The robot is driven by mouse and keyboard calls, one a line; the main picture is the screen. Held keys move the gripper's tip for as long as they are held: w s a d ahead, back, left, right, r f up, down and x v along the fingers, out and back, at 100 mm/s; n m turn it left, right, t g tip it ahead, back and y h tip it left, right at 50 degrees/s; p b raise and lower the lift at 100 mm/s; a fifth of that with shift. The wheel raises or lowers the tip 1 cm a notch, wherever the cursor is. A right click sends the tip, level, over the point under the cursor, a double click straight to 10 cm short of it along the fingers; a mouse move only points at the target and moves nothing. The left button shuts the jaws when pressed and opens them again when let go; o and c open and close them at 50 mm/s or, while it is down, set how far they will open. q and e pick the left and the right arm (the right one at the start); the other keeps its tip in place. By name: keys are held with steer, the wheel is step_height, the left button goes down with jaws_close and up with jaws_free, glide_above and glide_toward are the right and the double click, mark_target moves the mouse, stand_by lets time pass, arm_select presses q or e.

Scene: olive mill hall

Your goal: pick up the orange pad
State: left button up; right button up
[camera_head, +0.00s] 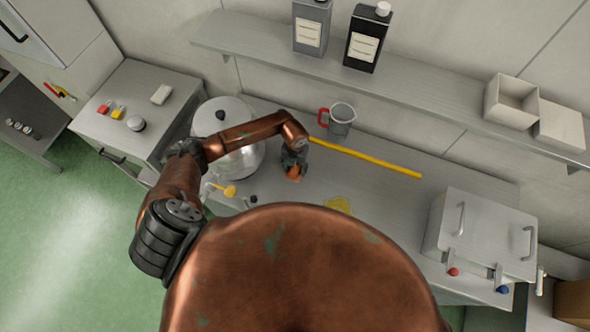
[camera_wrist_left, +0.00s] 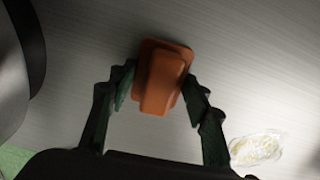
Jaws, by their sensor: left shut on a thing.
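The orange pad (camera_wrist_left: 163,80) is a block with a wider base and a raised narrower part on top. In the left wrist view it sits between the two dark fingers of my left gripper (camera_wrist_left: 160,92), which is shut on it. In the head view the pad (camera_head: 293,173) shows as a small orange patch below my left gripper (camera_head: 294,168), over the grey counter (camera_head: 385,180). I cannot tell whether the pad touches the counter. My right gripper is not in view.
A large metal pot (camera_head: 238,163) stands left of my gripper. A metal box (camera_head: 485,225) stands at the far right.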

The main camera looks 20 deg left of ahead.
arm_select(q)
steer(key=shift+c, duration=0.4)
steer(key=shift+w+r+b, duration=0.1)
steer(key=shift+r+b, duration=0.35)
steer(key=shift+r, duration=0.2)
steer(key=s+d+r+b, duration=0.4)
steer(key=s+d+r, duration=0.6)
steer(key=r, duration=0.1)
steer(key=shift+r, duration=0.35)
steer(key=shift+d, duration=0.1)
steer(key=o, duration=0.6)
steer(key=c, duration=0.4)
steer(key=shift+w+b, duration=0.1)
steer(key=shift+b, duration=0.2)
steer(key=shift+c, duration=0.4)
